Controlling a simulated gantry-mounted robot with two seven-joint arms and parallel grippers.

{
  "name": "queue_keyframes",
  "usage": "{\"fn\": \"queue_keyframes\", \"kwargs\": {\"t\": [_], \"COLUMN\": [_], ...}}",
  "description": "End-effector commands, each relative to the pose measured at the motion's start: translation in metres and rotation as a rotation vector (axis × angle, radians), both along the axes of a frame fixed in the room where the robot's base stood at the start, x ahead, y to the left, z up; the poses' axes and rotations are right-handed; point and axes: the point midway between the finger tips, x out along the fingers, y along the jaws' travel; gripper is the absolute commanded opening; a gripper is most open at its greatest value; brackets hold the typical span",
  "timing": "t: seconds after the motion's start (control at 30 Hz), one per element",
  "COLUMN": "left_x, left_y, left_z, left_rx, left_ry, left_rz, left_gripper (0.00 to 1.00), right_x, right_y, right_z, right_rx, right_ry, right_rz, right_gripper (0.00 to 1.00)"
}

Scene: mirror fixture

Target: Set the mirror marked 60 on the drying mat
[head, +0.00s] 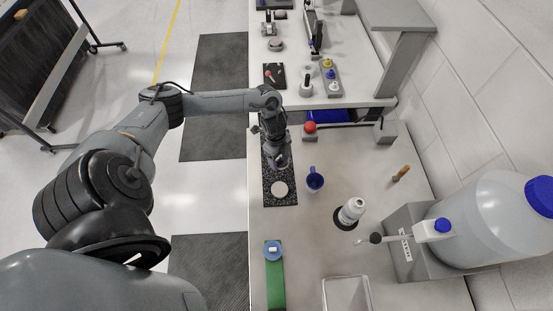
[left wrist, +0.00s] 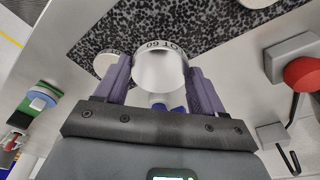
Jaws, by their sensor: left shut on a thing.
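My left gripper (head: 279,163) is shut on a round silvery mirror (left wrist: 160,72), held between its two purple fingers. Dark lettering ending in 60 shows on the mirror's rim in the left wrist view. The drying mat, black with white speckles (head: 269,199), lies beneath the gripper; it also shows in the left wrist view (left wrist: 185,30). I cannot tell whether the mirror touches the mat. A pale disc (head: 279,189) lies on the mat's near part. In the left wrist view, another pale disc is cut off at the top edge (left wrist: 257,3). My right gripper is not in view.
A blue mug (head: 315,181) stands right of the mat. A red button (head: 310,127) is on a grey block beyond it. A white bottle (head: 351,211), a green strip with a blue-topped disc (head: 273,250), a clear tray (head: 347,291) and a large jug (head: 492,222) stand nearer or farther right.

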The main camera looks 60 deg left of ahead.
Motion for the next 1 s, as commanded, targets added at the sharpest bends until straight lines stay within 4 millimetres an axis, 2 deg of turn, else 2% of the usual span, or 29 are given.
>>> {"fn": "queue_keyframes", "kwargs": {"t": [0.1, 0.27, 0.37, 0.67, 1.0], "left_x": [0.0, 0.0, 0.0, 0.0, 0.0], "left_y": [0.016, 0.025, 0.025, 0.025, 0.025], "left_z": [-0.009, -0.014, -0.019, -0.052, -0.055], "left_rx": [0.0, -0.001, -0.001, 0.0, 0.0], "left_ry": [0.0, 0.0, 0.001, 0.001, -0.001], "left_rz": [0.003, 0.001, 0.001, 0.001, 0.0], "left_gripper": [0.34, 0.34, 0.34, 0.34, 0.34], "right_x": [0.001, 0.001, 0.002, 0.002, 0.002], "right_y": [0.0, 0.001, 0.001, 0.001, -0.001], "right_z": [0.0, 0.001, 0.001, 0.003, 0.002], "right_rx": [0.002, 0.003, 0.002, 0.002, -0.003], "right_ry": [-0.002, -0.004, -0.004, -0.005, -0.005], "right_rz": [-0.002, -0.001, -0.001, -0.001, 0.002], "right_gripper": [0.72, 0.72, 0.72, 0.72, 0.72]}}
